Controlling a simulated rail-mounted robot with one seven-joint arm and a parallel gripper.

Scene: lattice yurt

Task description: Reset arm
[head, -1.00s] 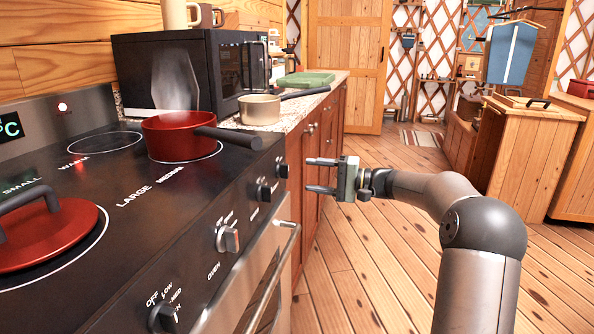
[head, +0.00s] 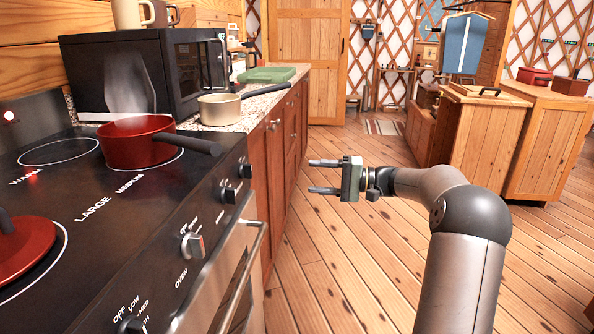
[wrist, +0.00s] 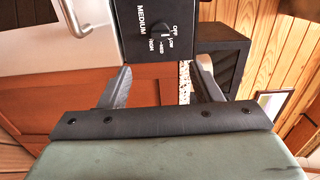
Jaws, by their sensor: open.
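My gripper (head: 311,176) is open and empty in the head view. It hangs in the air over the wooden floor, to the right of the stove front and apart from it. Its two fingers point left, toward the counter cabinets. The wrist view shows both fingers of my gripper (wrist: 168,85) spread apart with nothing held between them. Beyond them are a stove knob panel marked MEDIUM (wrist: 158,30) and a red-brown cabinet front (wrist: 75,103).
A black stove (head: 85,195) carries a red saucepan (head: 140,145) with its handle pointing right. A beige pan (head: 219,109), a green board (head: 268,75) and a black microwave (head: 120,80) stand on the counter. Wooden cabinets (head: 485,125) stand at right. The floor (head: 350,260) between is clear.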

